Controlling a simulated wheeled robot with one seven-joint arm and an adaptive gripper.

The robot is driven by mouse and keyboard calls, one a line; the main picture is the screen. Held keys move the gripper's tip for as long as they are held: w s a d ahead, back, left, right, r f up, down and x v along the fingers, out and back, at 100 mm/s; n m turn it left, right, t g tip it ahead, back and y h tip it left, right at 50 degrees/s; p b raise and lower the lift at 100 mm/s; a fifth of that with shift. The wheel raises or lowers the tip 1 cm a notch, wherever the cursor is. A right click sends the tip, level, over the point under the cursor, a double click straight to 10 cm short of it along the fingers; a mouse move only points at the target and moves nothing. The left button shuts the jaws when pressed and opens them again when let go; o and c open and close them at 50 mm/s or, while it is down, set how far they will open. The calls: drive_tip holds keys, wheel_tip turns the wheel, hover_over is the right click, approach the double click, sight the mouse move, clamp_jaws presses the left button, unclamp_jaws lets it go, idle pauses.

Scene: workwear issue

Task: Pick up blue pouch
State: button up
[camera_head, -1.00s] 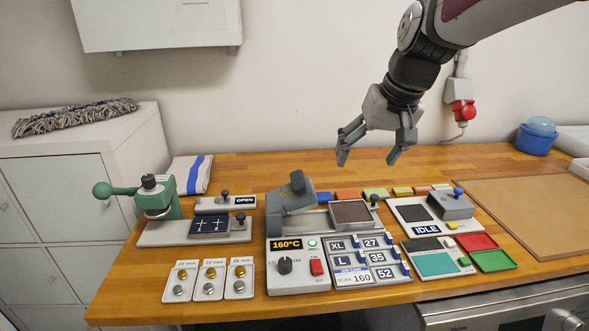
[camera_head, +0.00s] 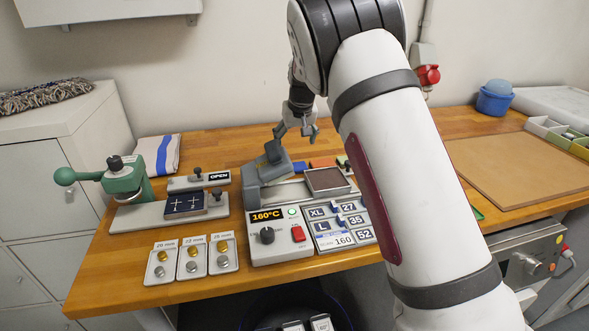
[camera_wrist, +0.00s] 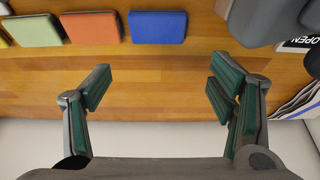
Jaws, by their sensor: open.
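The blue pouch (camera_wrist: 158,27) lies flat on the wooden worktop at the top of the wrist view. In the head view only a small part of it (camera_head: 299,167) shows, behind the grey press. My gripper (camera_wrist: 160,88) is open and empty, its green-padded fingers spread apart. In the wrist view the pouch lies beyond the fingertips, roughly in line with the gap between them. In the head view my gripper (camera_head: 296,132) hangs over the back of the worktop, above the pouch and not touching it.
An orange pouch (camera_wrist: 90,27) and a green pouch (camera_wrist: 35,30) lie beside the blue one. The grey press (camera_head: 265,170) stands close by, with the control box (camera_head: 282,236) in front. My arm hides the worktop's right middle. Bare wood lies behind the pouches.

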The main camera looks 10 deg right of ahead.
hover_over(294, 163)
drive_tip(key=s, duration=0.2)
drive_tip(key=f, duration=0.4)
drive_tip(key=shift+s+a+f, duration=0.2)
drive_tip(key=shift+p+x, duration=0.3)
drive_tip(key=shift+x, duration=2.4)
drive_tip(key=shift+s+d, duration=0.1)
drive_tip(key=shift+d, duration=0.05)
drive_tip(key=c, duration=0.9)
